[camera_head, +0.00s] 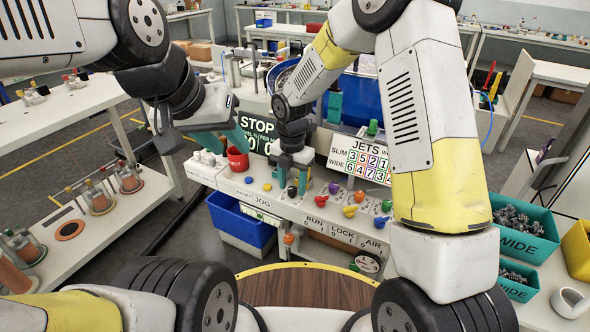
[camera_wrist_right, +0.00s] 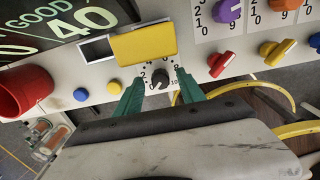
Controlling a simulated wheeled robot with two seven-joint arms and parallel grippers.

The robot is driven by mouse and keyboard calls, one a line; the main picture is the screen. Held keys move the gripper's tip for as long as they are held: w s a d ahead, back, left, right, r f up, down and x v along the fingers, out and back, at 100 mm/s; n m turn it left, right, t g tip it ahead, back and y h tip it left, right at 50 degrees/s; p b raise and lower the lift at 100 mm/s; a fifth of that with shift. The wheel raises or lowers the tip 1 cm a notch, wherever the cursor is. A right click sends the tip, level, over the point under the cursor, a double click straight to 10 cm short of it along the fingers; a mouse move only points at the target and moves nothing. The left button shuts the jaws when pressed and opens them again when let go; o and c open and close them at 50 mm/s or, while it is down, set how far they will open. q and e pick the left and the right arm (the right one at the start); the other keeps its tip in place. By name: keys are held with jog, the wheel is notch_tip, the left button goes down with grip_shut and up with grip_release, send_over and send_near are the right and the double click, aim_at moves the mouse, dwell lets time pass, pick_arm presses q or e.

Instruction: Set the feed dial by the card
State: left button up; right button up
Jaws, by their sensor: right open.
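A small black dial (camera_wrist_right: 159,78) with numbers around it sits on the sloped panel, below a blank yellow plate (camera_wrist_right: 144,42). Its pointer setting is too small to read. My right gripper (camera_wrist_right: 160,92) is open, with one teal finger on each side of the dial; I cannot tell if they touch it. In the head view, the right gripper (camera_head: 292,178) is over the panel. A JETS card (camera_head: 360,161) stands behind the panel, with SLIM and WIDE rows of coloured numbers. My left gripper (camera_head: 232,134) hangs near a red cup (camera_head: 237,158); its opening is unclear.
Coloured knobs (camera_head: 349,211) line the panel to the right of the dial. A STOP display (camera_head: 258,131) stands behind it. A blue bin (camera_head: 241,220) hangs below left. Teal bins marked WIDE (camera_head: 524,243) hold metal parts at right.

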jog(key=shift+f, duration=0.1)
grip_shut()
jog(key=shift+m, duration=0.3)
jog(key=m, duration=0.8)
dwell(0.4)
jog(key=shift+m, duration=0.5)
grip_release()
